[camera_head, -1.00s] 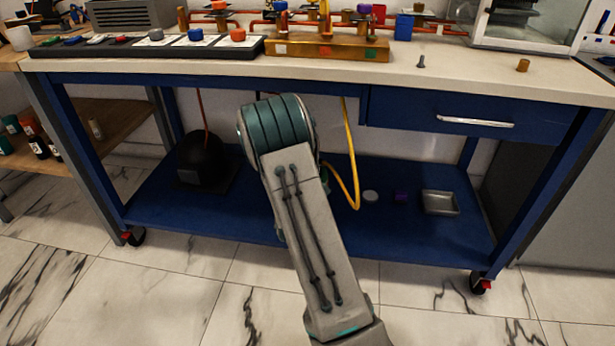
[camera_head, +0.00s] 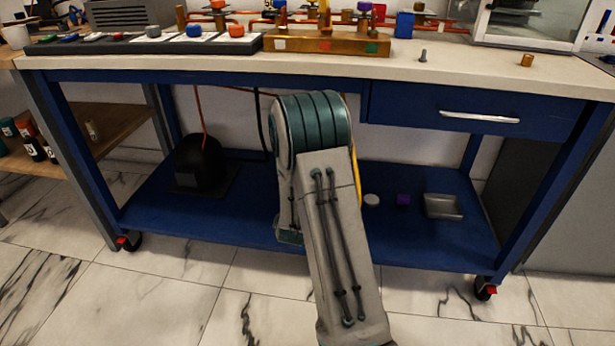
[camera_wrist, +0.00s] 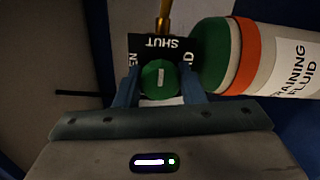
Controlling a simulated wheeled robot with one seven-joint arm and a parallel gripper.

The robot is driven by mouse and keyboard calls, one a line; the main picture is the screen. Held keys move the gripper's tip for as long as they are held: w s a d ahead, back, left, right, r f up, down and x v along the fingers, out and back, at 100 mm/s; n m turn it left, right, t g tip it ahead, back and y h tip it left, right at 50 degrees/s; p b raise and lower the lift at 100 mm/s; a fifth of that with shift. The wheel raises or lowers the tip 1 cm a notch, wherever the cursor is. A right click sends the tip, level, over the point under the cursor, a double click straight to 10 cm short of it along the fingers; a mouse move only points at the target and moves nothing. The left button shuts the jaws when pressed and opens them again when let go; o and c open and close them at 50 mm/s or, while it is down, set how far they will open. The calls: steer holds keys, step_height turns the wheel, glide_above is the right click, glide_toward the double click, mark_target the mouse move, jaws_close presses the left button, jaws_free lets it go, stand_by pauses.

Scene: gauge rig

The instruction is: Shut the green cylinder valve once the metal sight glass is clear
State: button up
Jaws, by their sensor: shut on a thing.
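In the wrist view, my gripper (camera_wrist: 160,92) is shut on the green cylinder valve (camera_wrist: 158,78), a round green knob with a pale bar mark, held between two blue fingers. A dark plate lettered SHUT (camera_wrist: 156,44) stands just beyond the knob; other lettering on it is partly hidden by the fingers. A cylinder (camera_wrist: 245,55) with a green end, an orange band and a label reading TRAINING FLUID lies to the right. In the head view, the gripper is hidden behind my arm. I cannot make out the metal sight glass.
The workbench top (camera_head: 450,68) carries a rig of orange pipes, a brass-coloured block (camera_head: 330,42) and a dark strip of coloured knobs (camera_head: 150,45). Floor in front is clear.

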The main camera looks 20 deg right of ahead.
stand_by(0.5)
steer(key=o, duration=1)
steer(key=p+v, duration=0.3)
steer(key=v, duration=1.1)
steer(key=shift+w, duration=0.1)
